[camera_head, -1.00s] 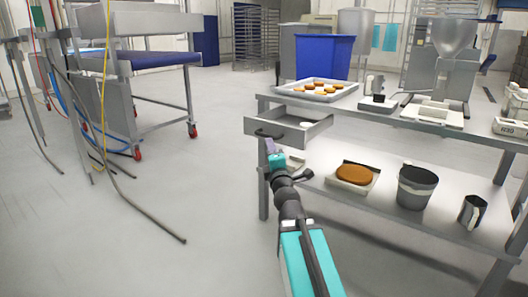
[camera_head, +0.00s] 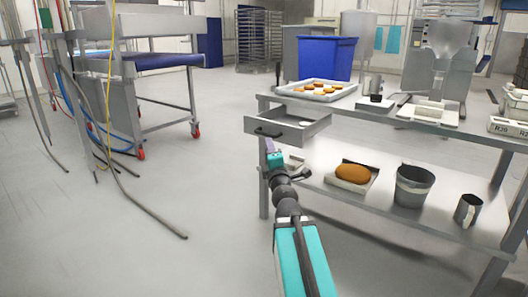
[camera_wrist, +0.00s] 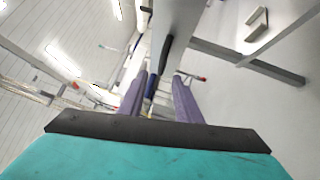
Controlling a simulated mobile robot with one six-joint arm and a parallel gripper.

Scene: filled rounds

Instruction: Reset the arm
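My gripper (camera_head: 269,147) is in front of and just below the drawer's dark handle (camera_head: 268,133) in the head view. In the wrist view its two purple fingers (camera_wrist: 158,88) stand apart with nothing held between them. The dark handle (camera_wrist: 165,52) shows beyond the fingertips there, apart from them. The grey drawer (camera_head: 290,127) under the table top is pulled open, with a small pale item inside. My arm reaches up from the bottom of the head view.
The steel table (camera_head: 440,128) carries a tray of round baked pieces (camera_head: 317,90) and scales. Its lower shelf (camera_head: 330,190) holds a brown round in a tray (camera_head: 352,175), a bucket (camera_head: 412,186) and a jug (camera_head: 467,210).

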